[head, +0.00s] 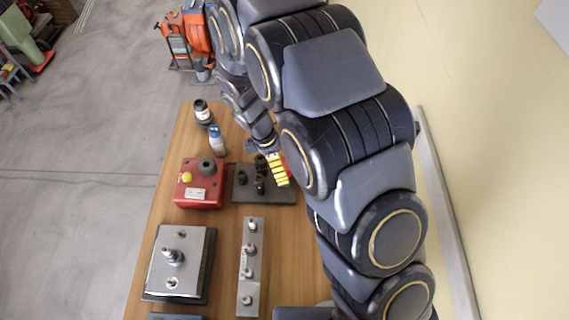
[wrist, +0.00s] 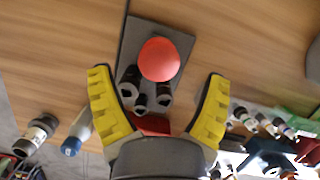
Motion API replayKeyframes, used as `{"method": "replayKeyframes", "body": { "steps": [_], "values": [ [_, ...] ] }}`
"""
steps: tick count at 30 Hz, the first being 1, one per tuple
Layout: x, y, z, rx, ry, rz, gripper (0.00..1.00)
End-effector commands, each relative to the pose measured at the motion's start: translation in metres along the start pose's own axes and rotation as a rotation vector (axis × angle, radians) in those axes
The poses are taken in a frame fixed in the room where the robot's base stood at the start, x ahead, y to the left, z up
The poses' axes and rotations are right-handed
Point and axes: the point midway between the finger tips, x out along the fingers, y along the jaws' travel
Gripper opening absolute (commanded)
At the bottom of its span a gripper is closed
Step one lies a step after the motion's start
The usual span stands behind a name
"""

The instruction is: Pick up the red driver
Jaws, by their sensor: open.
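The red driver shows in the wrist view as a round red top (wrist: 160,59) at the upper end of a dark plate (wrist: 140,42). In the head view only a sliver of red (head: 287,163) shows beside my gripper, which hides the rest. My gripper (wrist: 156,76) is open, with its yellow-padded fingers spread to either side of the driver and apart from it. In the head view my gripper (head: 278,170) hangs over the plate's right part. Several black sockets (wrist: 130,80) stand on the plate close to the driver.
A red box (head: 200,190) with a yellow button stands left of the plate. A blue-labelled bottle (head: 216,139) and a dark jar (head: 202,112) stand behind it. A metal strip with pegs (head: 251,285) and a metal block (head: 178,262) lie nearer on the wooden table (head: 226,250).

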Motion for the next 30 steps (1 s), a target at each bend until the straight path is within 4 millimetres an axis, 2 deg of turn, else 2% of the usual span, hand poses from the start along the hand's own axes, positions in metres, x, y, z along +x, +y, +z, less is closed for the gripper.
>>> {"method": "replayKeyframes", "body": {
  "steps": [5,13,20,21,23,24,25,26,30],
  "values": [
    [0.016,-0.001,0.001,0.002,-0.004,-0.006,0.78],
    [0.055,0.0,0.002,0.003,-0.004,-0.007,0.78],
    [0.057,0.002,0.001,0.003,-0.001,-0.002,0.78],
    [0.057,0.002,0.001,0.004,-0.001,-0.002,0.69],
    [0.057,0.002,0.001,0.004,-0.001,-0.002,0.44],
    [0.057,0.002,0.001,0.004,-0.001,-0.002,0.27],
    [0.057,0.002,0.001,0.004,-0.001,-0.002,0.14],
    [0.057,0.002,0.001,0.004,-0.001,-0.002,0.08],
    [0.057,0.002,0.001,0.004,-0.001,-0.002,0.07]
  ]
}}
